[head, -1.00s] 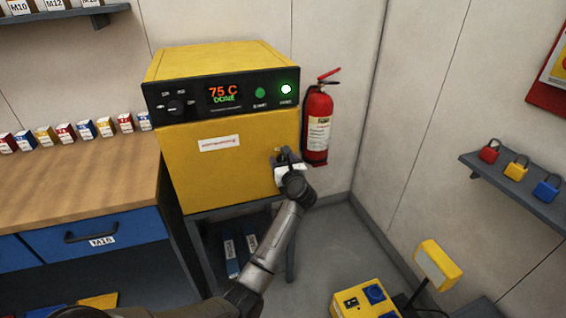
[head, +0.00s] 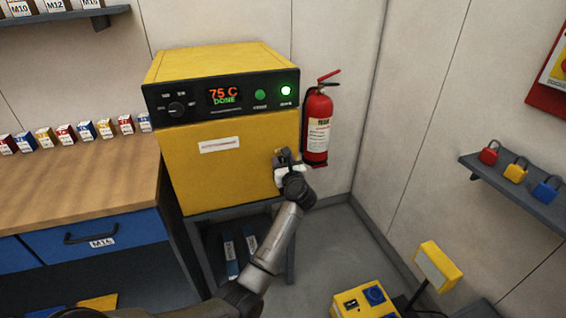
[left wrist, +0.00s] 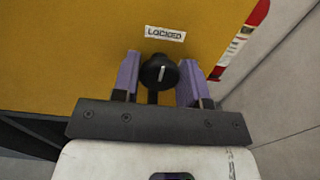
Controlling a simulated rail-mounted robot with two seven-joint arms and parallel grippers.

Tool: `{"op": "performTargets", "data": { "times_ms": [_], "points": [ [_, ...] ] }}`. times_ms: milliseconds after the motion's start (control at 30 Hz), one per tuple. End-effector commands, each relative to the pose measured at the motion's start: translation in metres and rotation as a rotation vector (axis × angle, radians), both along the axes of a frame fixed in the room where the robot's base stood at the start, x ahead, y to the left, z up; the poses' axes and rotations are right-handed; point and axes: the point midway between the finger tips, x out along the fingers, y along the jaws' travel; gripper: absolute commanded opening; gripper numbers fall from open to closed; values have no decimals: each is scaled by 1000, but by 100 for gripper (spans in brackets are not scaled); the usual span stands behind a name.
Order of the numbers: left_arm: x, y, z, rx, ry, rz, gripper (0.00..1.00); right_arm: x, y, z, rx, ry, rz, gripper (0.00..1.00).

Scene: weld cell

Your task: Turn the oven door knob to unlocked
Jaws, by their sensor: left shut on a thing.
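The yellow oven (head: 225,170) stands at the centre of the head view with its door closed. The black round door knob (left wrist: 160,72) shows in the left wrist view, its white mark pointing nearly straight up toward the LOCKED label (left wrist: 165,34). My left gripper (head: 284,157) is at the right side of the oven door. In the left wrist view its two purple fingers (left wrist: 158,80) are shut on the knob, one on each side. In the head view the gripper hides the knob. My right gripper is not in view.
A red fire extinguisher (head: 317,125) hangs on the wall just right of the oven, close to my left gripper. A wooden workbench (head: 80,185) stands to the left. A yellow box (head: 362,300) is at the bottom right. A padlock shelf (head: 530,190) is on the right wall.

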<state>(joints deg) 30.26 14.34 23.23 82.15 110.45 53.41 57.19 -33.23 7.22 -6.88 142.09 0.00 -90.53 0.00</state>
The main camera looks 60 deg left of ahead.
Motion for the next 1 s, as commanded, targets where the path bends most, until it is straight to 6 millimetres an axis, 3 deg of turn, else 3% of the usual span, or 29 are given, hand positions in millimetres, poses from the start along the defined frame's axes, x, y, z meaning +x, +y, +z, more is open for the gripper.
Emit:
{"op": "performTargets", "data": {
  "times_ms": [267,1000],
  "points": [
    [1,-1,5,28,126,-1,16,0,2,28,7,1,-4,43],
    [3,-1,4,197,797,-3,16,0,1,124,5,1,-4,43]
  ]
}}
